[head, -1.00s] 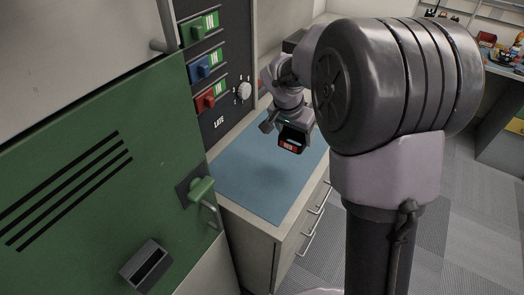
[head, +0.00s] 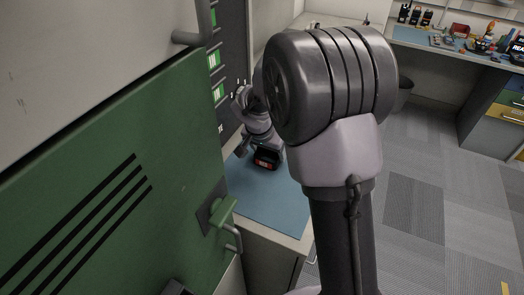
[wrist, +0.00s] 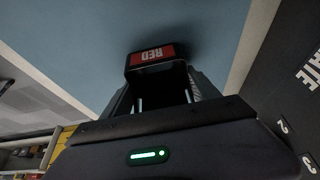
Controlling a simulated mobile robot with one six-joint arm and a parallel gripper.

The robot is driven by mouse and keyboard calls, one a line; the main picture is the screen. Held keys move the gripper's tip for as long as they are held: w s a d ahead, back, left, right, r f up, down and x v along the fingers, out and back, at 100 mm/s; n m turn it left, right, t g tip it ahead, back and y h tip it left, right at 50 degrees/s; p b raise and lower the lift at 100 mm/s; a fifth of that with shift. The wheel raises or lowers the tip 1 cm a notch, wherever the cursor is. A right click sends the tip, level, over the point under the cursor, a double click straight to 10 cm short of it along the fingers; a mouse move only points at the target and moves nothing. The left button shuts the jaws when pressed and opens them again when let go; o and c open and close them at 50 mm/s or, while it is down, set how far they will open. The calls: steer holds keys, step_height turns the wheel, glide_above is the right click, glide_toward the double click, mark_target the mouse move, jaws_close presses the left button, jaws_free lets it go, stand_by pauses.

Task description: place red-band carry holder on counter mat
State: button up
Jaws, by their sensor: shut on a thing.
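The red-band carry holder is a black holder with a red label; it shows in the head view (head: 265,162) and in the wrist view (wrist: 154,55), where the label reads RED. My gripper (head: 258,150) is shut on it. In the wrist view my gripper (wrist: 160,95) has a finger on either side of the holder. The holder is over the blue counter mat (head: 262,200), close to its surface; I cannot tell whether it touches. The mat also fills much of the wrist view (wrist: 60,40). My arm hides the mat's right part in the head view.
A green door (head: 110,180) with a handle (head: 232,235) stands at the left, near the mat. A dark panel with green tags (head: 217,90) rises behind the mat. A workbench (head: 450,45) with several items is at the back right. The carpet floor at right is clear.

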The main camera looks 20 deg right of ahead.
steer(key=shift+f, duration=0.25)
steer(key=o, duration=1.4)
